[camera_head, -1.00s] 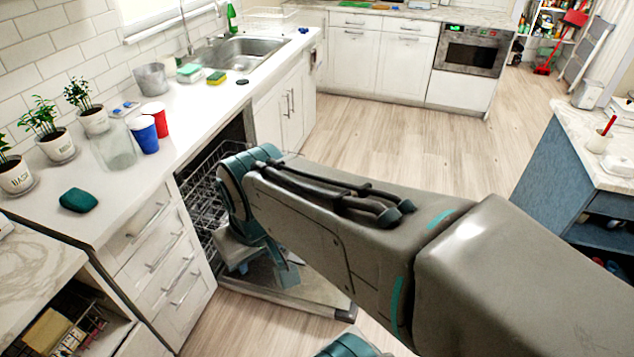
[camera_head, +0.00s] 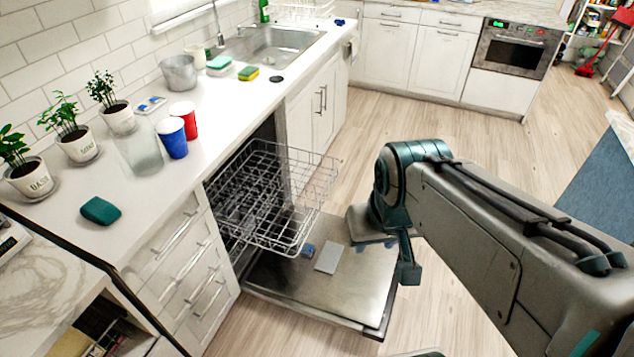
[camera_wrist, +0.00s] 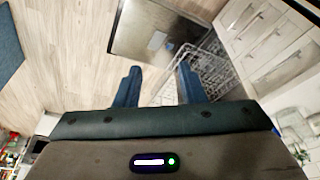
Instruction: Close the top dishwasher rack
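The top dishwasher rack (camera_head: 290,205) is a wire basket that sticks out of the dishwasher opening above the lowered door. It also shows in the wrist view (camera_wrist: 215,72), beyond and to the right of my fingers. The dishwasher door (camera_head: 345,290) lies open and flat, with its metal inner side up. My gripper (camera_head: 385,256) is to the right of the rack's front edge, apart from it in the head view. In the wrist view its two fingers (camera_wrist: 160,78) are spread with nothing gripped between them.
A small blue piece (camera_head: 308,250) and a grey flat panel (camera_head: 328,258) show on the door. Drawers (camera_head: 180,260) stand left of the opening, and cabinet doors (camera_head: 318,105) right of it. The counter (camera_head: 150,205) holds cups and plants. Open wooden floor (camera_head: 400,130) lies beyond.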

